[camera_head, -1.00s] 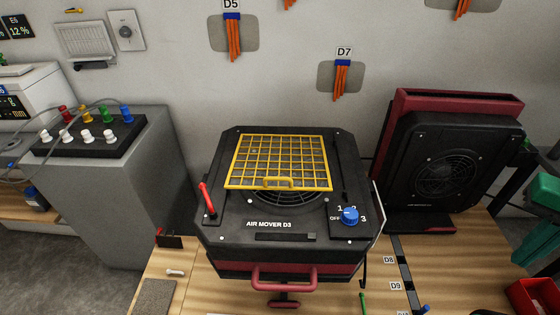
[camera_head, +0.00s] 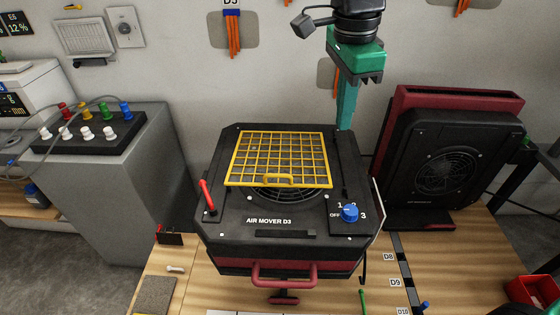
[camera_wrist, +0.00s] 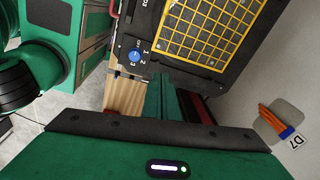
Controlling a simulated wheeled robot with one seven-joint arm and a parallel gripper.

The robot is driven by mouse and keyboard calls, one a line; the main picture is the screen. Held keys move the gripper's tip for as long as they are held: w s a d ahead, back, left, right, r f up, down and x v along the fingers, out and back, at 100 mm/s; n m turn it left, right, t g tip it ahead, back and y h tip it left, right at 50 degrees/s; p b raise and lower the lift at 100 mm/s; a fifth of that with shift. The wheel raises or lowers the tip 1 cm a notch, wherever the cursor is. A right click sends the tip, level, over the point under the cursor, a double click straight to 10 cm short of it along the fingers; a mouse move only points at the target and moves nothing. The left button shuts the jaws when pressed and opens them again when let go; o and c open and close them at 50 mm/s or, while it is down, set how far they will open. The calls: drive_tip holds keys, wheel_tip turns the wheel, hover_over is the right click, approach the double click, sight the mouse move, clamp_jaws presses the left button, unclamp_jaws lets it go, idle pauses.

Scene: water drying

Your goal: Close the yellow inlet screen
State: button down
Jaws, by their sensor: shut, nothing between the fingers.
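The yellow inlet screen (camera_head: 279,160) is a wire grid with a small handle (camera_head: 279,178) at its front edge. It is on top of the black air mover D3 (camera_head: 222,228), tilted up from the fan opening, part of which shows under its front edge. It also shows in the wrist view (camera_wrist: 205,32). My green gripper (camera_head: 345,122) points down beyond the back right corner of the air mover, right of the screen and apart from it. It is shut and empty. In the wrist view the fingers (camera_wrist: 170,98) show in the lower middle.
A blue knob (camera_head: 349,213) is at the air mover's front right and a red lever (camera_head: 208,196) at its left. A second fan unit (camera_head: 445,160) stands to the right. A grey cabinet (camera_head: 120,190) stands to the left. The wall is close behind.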

drive_tip(key=r+m, duration=0.2)
hover_over(277, 175)
drive_tip(key=s, duration=0.1)
drive_tip(key=shift+y, duration=0.3)
drive_tip(key=f, duration=0.9)
drive_tip(key=w+f, duration=0.1)
drive_tip(key=f, duration=0.4)
drive_tip(key=shift+s+d+f, duration=0.1)
drive_tip(key=shift+s+f, duration=0.15)
drive_tip(key=shift+f, duration=0.5)
drive_tip(key=shift+s+a+f, duration=0.1)
drive_tip(key=shift+s+f, duration=0.2)
drive_tip(key=shift+f, duration=0.4)
drive_tip(key=shift+s+d+f, duration=0.1)
drive_tip(key=shift+s+f, duration=0.15)
drive_tip(key=shift+f, duration=0.5)
